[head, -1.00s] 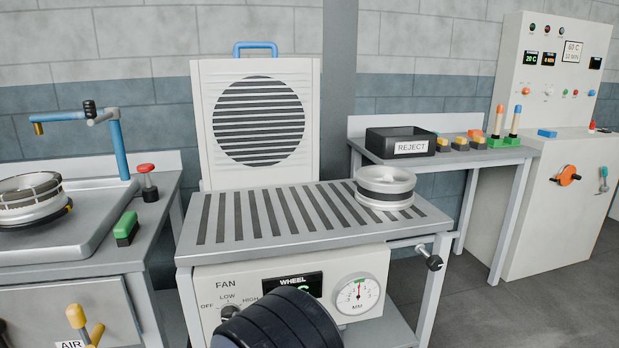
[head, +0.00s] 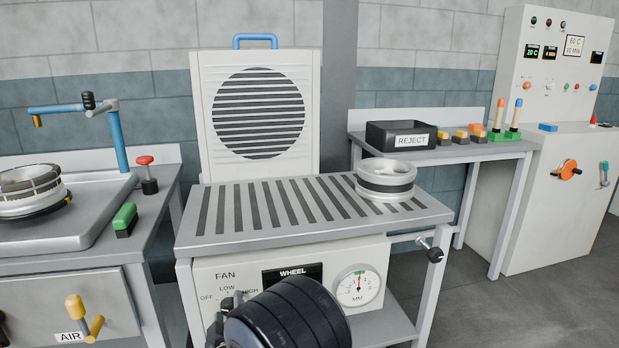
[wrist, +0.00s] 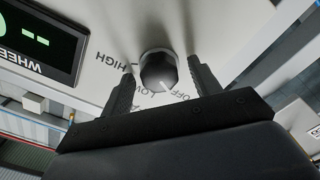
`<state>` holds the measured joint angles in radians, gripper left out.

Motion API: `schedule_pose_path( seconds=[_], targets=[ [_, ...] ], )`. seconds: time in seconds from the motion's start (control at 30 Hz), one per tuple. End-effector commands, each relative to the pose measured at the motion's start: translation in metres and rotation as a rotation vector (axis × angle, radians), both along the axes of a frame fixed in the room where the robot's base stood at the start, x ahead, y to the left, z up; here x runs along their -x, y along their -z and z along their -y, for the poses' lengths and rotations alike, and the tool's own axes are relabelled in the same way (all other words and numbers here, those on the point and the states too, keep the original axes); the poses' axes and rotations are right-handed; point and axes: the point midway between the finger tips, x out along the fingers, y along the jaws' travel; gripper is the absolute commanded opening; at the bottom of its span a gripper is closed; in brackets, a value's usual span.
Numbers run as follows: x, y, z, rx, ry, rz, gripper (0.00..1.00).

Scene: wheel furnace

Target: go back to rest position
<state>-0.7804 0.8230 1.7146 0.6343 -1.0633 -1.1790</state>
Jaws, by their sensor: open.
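My gripper (head: 227,314) is open in front of the fan panel (head: 375,258), low in the head view. In the wrist view, its two black fingers (wrist: 164,84) stand apart on either side of the dark fan knob (wrist: 158,71). I cannot tell whether they touch it. The knob's white mark points towards the OFF and LOW lettering. In the head view my arm and fingers mostly hide the knob.
A wheel (head: 385,179) sits on the slatted table (head: 240,226) above the panel. The WHEEL display (wrist: 38,36) shows green dashes. A crank knob (head: 435,255) sticks out at right. A bench with a yellow handle (head: 75,307) stands left. Open floor lies right.

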Motion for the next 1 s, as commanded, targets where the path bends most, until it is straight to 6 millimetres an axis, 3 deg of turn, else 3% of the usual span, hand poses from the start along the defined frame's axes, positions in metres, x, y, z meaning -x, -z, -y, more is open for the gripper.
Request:
schedule_pose_path(
  seconds=[1.0],
  targets=[
    [0.0001, 0.0025, 0.0021, -0.925, -0.001, -0.22, 0.59]
  ],
)
